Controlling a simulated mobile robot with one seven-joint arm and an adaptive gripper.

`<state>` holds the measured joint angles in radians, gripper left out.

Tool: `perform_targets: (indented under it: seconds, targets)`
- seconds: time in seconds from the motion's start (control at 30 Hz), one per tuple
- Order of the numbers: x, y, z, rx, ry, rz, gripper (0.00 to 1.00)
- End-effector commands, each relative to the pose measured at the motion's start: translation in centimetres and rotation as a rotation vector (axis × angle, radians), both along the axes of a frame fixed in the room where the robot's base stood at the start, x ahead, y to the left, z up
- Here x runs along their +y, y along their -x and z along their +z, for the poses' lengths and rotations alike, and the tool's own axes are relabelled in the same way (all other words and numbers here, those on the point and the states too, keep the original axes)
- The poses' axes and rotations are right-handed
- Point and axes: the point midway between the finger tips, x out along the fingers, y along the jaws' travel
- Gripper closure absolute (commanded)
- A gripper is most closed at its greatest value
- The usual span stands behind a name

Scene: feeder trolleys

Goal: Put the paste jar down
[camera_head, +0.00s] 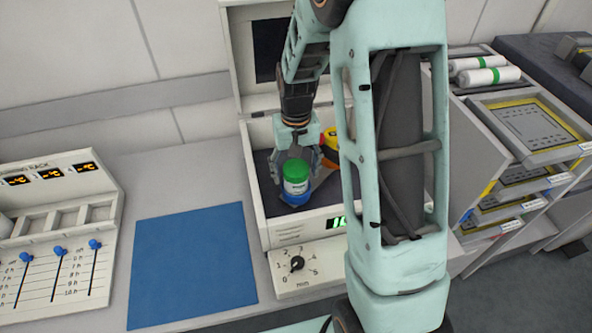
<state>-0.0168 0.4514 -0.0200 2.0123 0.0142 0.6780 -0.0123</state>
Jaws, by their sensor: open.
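The paste jar (296,179) has a green lid, a white label and a blue base. It stands upright inside an open white box-like device with a dark inner floor (262,190). My gripper (297,160) is directly above and around the jar, its grey fingers on either side of the lid. The fingers are open. The picture is too small to tell whether they touch the jar. My arm hides the right part of the device.
A yellow and red item (331,146) lies behind the jar in the device. A blue mat (192,262) lies bare on the counter. A panel with blue sliders (60,250) stands left. A trolley with trays (530,125) stands right. The device's raised lid (240,60) is behind.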

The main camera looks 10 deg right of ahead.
Motion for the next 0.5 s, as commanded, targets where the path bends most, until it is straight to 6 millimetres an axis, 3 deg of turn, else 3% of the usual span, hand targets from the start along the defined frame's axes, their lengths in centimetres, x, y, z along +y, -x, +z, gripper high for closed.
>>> perform_targets:
  seconds: [0.27,0.5]
  targets:
    - [0.0,-0.1,1.5,-0.003,0.000,0.000,0.35]
    - [0.0,-0.1,6.6,-0.005,0.000,0.000,0.35]
